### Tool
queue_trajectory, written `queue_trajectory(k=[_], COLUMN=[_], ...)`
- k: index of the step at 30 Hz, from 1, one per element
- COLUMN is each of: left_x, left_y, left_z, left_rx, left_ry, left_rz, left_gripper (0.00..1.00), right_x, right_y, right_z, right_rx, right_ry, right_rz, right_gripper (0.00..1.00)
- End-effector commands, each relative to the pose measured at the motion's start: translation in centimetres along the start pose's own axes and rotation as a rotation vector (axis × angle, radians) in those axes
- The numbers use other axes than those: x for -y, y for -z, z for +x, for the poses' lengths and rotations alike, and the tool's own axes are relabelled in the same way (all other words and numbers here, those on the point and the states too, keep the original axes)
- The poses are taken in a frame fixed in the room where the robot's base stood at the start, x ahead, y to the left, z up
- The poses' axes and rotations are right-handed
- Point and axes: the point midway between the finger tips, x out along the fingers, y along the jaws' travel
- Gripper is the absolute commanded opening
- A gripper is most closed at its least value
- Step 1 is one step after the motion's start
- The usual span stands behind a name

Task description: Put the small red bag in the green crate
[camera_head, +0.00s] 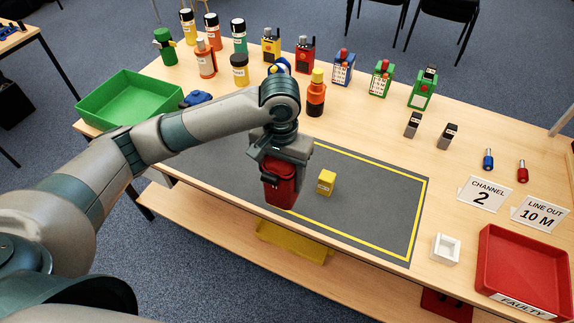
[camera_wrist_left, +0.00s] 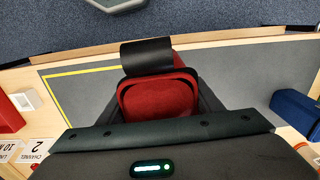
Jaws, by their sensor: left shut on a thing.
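The small red bag (camera_head: 281,186) hangs below my left gripper (camera_head: 277,163), which is shut on it. The bag is over the front part of the grey mat; I cannot tell for sure whether it touches the mat. In the left wrist view the red bag (camera_wrist_left: 158,98) sits between the dark fingers, with a black part at its top. The green crate (camera_head: 130,98) stands at the table's left end, left of the bag and behind my left forearm. The inside that I can see is empty. My right gripper is not in view.
A yellow block (camera_head: 326,182) stands on the grey mat (camera_head: 375,205) just right of the bag. A blue item (camera_head: 197,98) lies beside the crate. Bottles and radios line the back. A red tray (camera_head: 525,262) marked FAULTY is at the right. The mat's right part is clear.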

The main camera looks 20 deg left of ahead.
Motion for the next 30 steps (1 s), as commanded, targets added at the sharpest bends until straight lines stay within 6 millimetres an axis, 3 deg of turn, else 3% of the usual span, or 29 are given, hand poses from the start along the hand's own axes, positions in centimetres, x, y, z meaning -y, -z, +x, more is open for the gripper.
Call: queue_trajectory(k=[11, 21, 30], left_x=[1.6, 3.2, 3.6], left_y=[-3.7, -8.4, -9.5], left_z=[3.9, 7.5, 8.1], left_rx=[0.001, 0.001, -0.003], left_ry=[0.001, 0.001, 0.001], left_rz=[-0.047, -0.096, -0.108], left_gripper=[0.36, 0.36, 0.36], right_x=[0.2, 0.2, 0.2], right_y=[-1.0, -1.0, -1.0], right_z=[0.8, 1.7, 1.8], right_rx=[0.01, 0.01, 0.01], right_ry=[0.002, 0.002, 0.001], right_rz=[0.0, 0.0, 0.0], right_gripper=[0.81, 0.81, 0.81])
